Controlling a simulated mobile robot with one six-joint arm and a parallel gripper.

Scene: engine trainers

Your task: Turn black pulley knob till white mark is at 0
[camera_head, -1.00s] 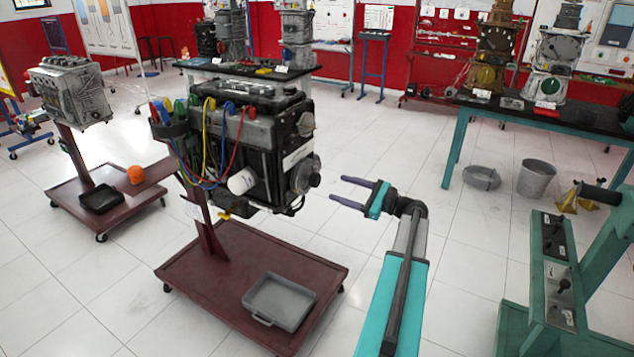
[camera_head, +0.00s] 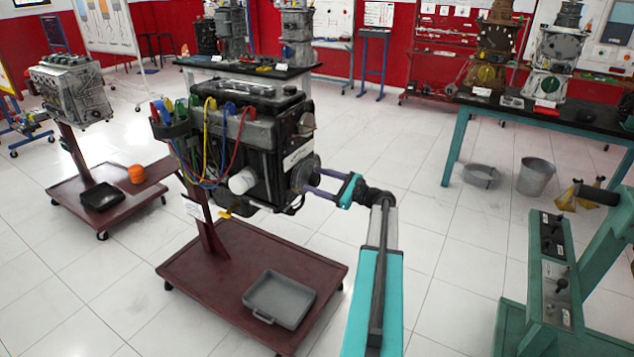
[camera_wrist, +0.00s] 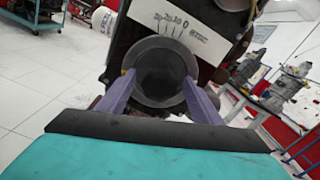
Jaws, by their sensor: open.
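The black pulley knob (camera_head: 302,172) is on the right end of the dark engine (camera_head: 262,130). In the wrist view the pulley (camera_wrist: 160,78) is a dark round cup seen end-on. My gripper (camera_head: 312,180) is at the pulley, its two purple fingers reaching it from the right. In the wrist view my gripper (camera_wrist: 160,82) is open, with one finger along each side of the pulley; I cannot tell whether they touch it. A white scale plate (camera_wrist: 180,25) with numbers, including 0, sits just above the pulley. I cannot make out the white mark on the pulley.
The engine stands on a dark red wheeled stand (camera_head: 215,262) holding a grey tray (camera_head: 280,298). A white cylinder (camera_head: 242,181) and coloured cables are on the engine's near side. A green control stand (camera_head: 555,270) is at the right. Floor between is clear.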

